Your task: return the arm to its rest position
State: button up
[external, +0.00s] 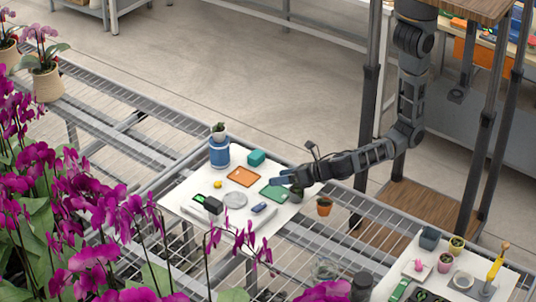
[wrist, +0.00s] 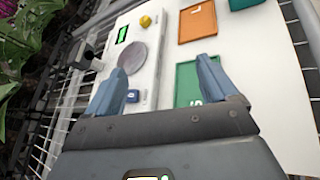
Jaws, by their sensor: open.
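My gripper (external: 279,179) reaches in from the right over the white board (external: 176,200), low above the green tray (external: 272,191). In the wrist view its two blue-grey fingers are spread apart (wrist: 160,80) with nothing held between them. Beyond and below them lie a small blue item (wrist: 132,96), a grey disc (wrist: 132,58), a yellow knob (wrist: 145,20) and a green display (wrist: 122,34). The green tray (wrist: 188,82) is partly hidden by the right finger. My arm is stretched out and bends down from the upper right.
An orange tray (external: 243,177), teal box (external: 256,157) and blue canister (external: 219,153) bearing a potted plant stand on the board. A dark pot (external: 296,194) is close beside my gripper; a terracotta pot (external: 323,206) stands right of it. Magenta orchids (external: 90,255) fill the left front.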

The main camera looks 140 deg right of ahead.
jog(key=w+a+t+y, duration=0.1)
jog(key=w+a+t, duration=0.1)
jog(key=w+a, duration=0.2)
jog(key=w+a+t+y, duration=0.1)
jog(key=w+a+t, duration=0.1)
jog(key=w+a, duration=0.1)
jog(key=shift+w+a+r+b, duration=0.2)
jog(key=shift+w+a+b, duration=0.15)
jog(key=shift+w+b, duration=0.1)
jog(key=w+a+r+m+t+y+b, duration=0.2)
jog(key=a+t+y, duration=0.6)
jog(key=a, duration=1.4)
jog(key=s+d+m+g+y+p, duration=0.25)
jog(key=s+m, duration=0.45)
jog(key=s, duration=1.1)
jog(key=s+d+r+m+p, duration=0.1)
jog(key=s+r+m, duration=0.3)
jog(key=s, duration=0.4)
jog(key=s+d+r+m+p, duration=0.1)
jog(key=s+r+m, duration=0.3)
jog(key=s, duration=0.5)
jog(key=shift+d+r, duration=0.15)
jog(key=shift+r, duration=0.45)
jog(key=shift+t, duration=0.25)
